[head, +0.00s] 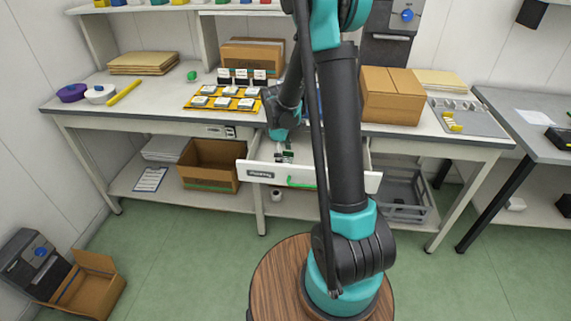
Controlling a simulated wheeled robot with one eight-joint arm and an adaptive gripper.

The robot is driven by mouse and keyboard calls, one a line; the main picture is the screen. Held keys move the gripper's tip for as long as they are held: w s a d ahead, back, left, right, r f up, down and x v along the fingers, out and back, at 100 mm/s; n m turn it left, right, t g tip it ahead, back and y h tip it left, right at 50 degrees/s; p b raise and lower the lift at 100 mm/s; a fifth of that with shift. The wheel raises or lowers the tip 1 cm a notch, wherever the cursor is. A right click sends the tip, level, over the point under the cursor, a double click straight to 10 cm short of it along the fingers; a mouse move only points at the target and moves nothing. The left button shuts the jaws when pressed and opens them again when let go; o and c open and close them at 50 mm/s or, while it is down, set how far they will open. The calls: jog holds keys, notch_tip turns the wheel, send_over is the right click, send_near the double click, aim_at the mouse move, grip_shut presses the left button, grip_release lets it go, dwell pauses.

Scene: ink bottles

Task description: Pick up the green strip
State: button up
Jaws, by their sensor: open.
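A thin green strip (301,183) shows at the front of the open white drawer (263,173), just right of the drawer's label. Whether it lies inside or on the front edge is hard to tell at this size. My gripper (284,156) points down over the drawer, behind and a little left of the strip. It is open and apart from the strip. My arm hides the right part of the drawer and perhaps the strip's right end.
The drawer juts out from the workbench (150,108). On the bench are a yellow mat of ink bottles (222,98), a cardboard box (391,95) and tape rolls (72,92). An open carton (208,164) stands on the lower shelf.

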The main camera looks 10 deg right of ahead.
jog(key=shift+c, duration=0.5)
jog(key=c, duration=0.3)
jog(key=shift+r, duration=0.1)
